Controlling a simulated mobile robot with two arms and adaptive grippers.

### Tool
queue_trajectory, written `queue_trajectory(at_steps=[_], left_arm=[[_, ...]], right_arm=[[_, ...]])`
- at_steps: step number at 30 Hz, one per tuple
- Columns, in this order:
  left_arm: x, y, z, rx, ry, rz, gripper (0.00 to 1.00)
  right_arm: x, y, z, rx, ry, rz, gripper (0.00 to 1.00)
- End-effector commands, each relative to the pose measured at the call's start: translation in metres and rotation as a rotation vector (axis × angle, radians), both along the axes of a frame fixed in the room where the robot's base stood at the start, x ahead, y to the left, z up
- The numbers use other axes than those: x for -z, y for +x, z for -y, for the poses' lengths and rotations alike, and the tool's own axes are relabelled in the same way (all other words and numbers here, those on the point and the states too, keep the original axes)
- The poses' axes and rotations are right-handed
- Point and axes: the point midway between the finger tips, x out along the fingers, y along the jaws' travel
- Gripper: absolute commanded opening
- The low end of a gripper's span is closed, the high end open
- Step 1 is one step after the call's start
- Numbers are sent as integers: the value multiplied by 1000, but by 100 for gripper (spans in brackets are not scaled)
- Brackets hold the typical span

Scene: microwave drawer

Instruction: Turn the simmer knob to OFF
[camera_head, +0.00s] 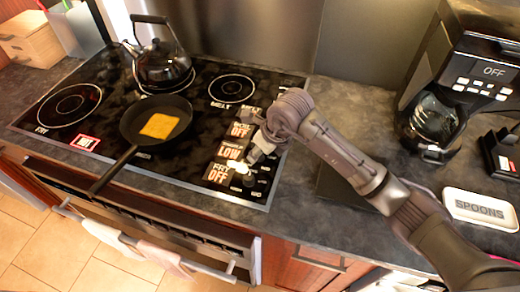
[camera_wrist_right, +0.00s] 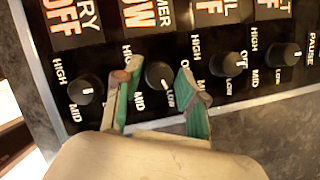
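My right gripper (camera_wrist_right: 152,88) is open, with one green-padded finger on each side of this knob. I cannot tell whether the fingers touch it. In the head view my right gripper (camera_head: 256,156) is over the panel and partly hides the knobs. My left gripper is not in view.
The fry knob (camera_wrist_right: 87,89) is left of the gripper, and two more knobs (camera_wrist_right: 229,64) (camera_wrist_right: 286,54) are to the right. A pan (camera_head: 155,122) with a yellow-orange slice and a kettle (camera_head: 162,65) stand on the stove. A coffee maker (camera_head: 465,75) and spoons tray (camera_head: 480,208) are right.

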Motion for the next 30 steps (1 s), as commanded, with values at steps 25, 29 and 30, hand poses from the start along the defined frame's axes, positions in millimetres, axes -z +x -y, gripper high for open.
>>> queue_trajectory(at_steps=[25,29,30], left_arm=[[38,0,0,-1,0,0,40],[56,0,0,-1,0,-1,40],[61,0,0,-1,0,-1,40]], right_arm=[[4,3,2,-224,0,5,0],[5,4,2,-342,-1,6,0],[5,4,2,-381,0,7,0]])
